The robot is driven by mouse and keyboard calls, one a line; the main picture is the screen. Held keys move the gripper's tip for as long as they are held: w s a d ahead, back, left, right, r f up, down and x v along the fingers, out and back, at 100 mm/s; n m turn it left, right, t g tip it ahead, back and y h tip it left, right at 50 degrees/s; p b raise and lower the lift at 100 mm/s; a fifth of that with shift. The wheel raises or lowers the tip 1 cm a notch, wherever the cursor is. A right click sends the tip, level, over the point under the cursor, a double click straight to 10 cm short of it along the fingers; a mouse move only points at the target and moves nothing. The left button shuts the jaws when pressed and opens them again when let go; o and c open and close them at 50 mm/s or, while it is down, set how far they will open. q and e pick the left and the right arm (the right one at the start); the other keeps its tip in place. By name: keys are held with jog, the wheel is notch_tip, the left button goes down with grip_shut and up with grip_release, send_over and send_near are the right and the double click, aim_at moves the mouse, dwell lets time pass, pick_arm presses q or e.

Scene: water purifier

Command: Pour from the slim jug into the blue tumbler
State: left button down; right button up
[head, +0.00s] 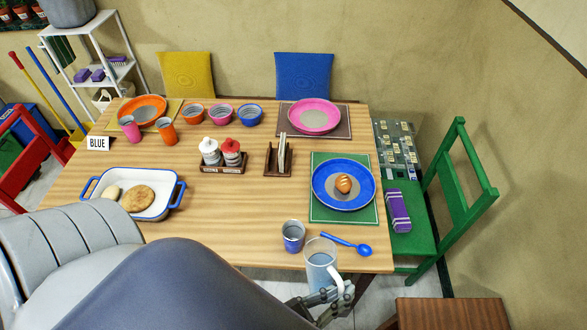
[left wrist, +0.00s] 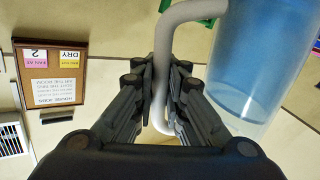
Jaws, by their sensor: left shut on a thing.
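The slim jug (head: 320,258) is clear with bluish contents and a white handle, at the table's front edge in the head view. It looks roughly upright, close to the right and front of the blue tumbler (head: 292,235). The tumbler stands upright on the table; I cannot see into it well. My left gripper (head: 337,297) is shut on the jug's handle. In the left wrist view the handle (left wrist: 163,60) runs between the fingers (left wrist: 165,95), with the blue-tinted jug body (left wrist: 250,65) to the right. My right gripper is not in view.
A blue spoon (head: 346,244) lies right of the tumbler. A blue plate (head: 325,190) with a bun sits on a green mat behind. A white baking dish (head: 160,206) is at left. A green chair (head: 420,232) stands right of the table (head: 240,258).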

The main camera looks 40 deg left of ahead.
aim_at(321, 264)
pick_arm(q)
jog(key=shift+w+a+r+n, duration=0.25)
jog(key=shift+r+n, duration=0.15)
jog(key=shift+r, duration=0.1)
jog(key=shift+w+a+r+n, duration=0.2)
jog(key=shift+a+r+n, duration=0.35)
jog(key=shift+n, duration=0.45)
jog(key=shift+w+a+r+n+b, duration=0.1)
jog(key=shift+w+a+n+b, duration=0.15)
jog(key=shift+a+n, duration=0.25)
jog(key=shift+w+a+n+b, duration=0.2)
jog(key=shift+a+n, duration=0.15)
jog(key=shift+n, duration=0.15)
jog(key=shift+a+r+n, duration=0.1)
jog(key=shift+a+n, duration=0.1)
jog(key=shift+n, duration=0.2)
jog(key=shift+w+a+n+b, duration=0.1)
jog(key=shift+a+n+b, duration=0.1)
jog(key=shift+n+b, duration=0.15)
